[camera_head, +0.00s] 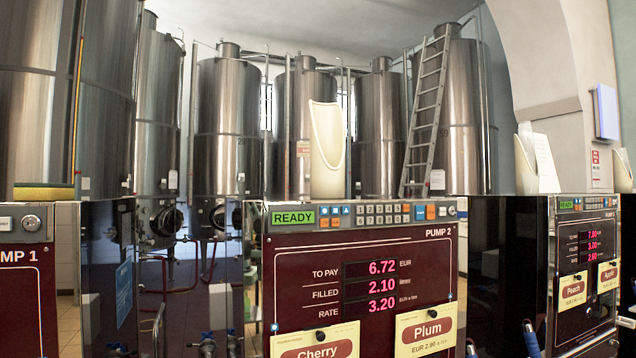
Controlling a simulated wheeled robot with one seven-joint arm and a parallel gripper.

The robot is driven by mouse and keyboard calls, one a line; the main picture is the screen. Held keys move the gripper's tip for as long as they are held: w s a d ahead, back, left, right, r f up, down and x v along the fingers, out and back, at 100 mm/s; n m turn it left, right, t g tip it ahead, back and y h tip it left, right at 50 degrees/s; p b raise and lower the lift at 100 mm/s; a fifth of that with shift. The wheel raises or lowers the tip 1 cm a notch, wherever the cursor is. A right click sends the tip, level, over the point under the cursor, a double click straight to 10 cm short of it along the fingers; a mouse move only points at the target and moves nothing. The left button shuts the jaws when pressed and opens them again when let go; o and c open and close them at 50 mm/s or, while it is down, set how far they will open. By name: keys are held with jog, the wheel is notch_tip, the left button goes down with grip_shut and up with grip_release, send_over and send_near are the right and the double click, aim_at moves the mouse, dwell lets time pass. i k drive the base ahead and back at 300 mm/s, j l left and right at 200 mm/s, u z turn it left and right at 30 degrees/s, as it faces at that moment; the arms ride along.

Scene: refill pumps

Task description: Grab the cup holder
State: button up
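A tall cream holder (327,152) with a scooped, slanted opening stands upright on top of Pump 2, near the middle of the view. It looks like the cup holder and seems empty, though its inside bottom is hidden. A similar cream holder (525,166) stands on the pump to the right, partly behind a white card. Part of a third one (621,171) shows at the right edge. My gripper is not in view, and nothing touches the middle holder.
Pump 2 (361,262) has a lit display, a keypad and Cherry and Plum labels. Pump 1 (22,285) stands left with a yellow sponge (44,191) on top. A white card (545,163) stands on the right pump (583,230). Steel tanks and a ladder (426,110) are behind.

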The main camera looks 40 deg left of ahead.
aim_at(327, 121)
jog(key=i+u, duration=0.15)
jog(key=u, duration=0.2)
jog(key=i+l+u, duration=0.1)
jog(key=u, duration=0.3)
jog(key=i+l+u, duration=0.15)
jog(key=u, duration=0.2)
jog(key=i+l, duration=0.05)
